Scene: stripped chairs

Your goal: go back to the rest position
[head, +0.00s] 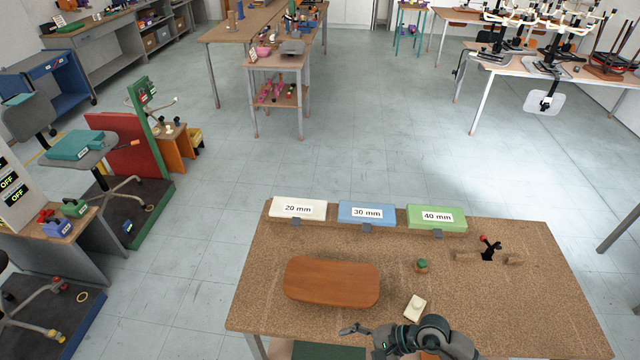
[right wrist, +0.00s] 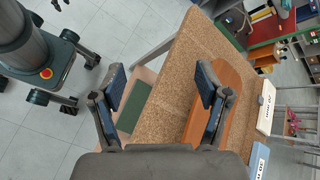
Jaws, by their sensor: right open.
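My right gripper (head: 352,330) is at the near edge of the cork-topped table (head: 255,290) in the head view, its arm coming in from the bottom right. In the right wrist view the right gripper (right wrist: 160,86) has its two fingers wide apart with nothing between them. The table's edge and cork top (right wrist: 172,85) lie beyond the fingers. My left gripper is in neither view.
On the table are a brown wooden panel (head: 332,281), a cream block (head: 415,307), a small green-topped piece (head: 422,265) and a red-and-black clamp-like piece (head: 489,248). Boxes labelled 20 mm (head: 298,208), 30 mm (head: 366,214) and 40 mm (head: 436,217) line the back.

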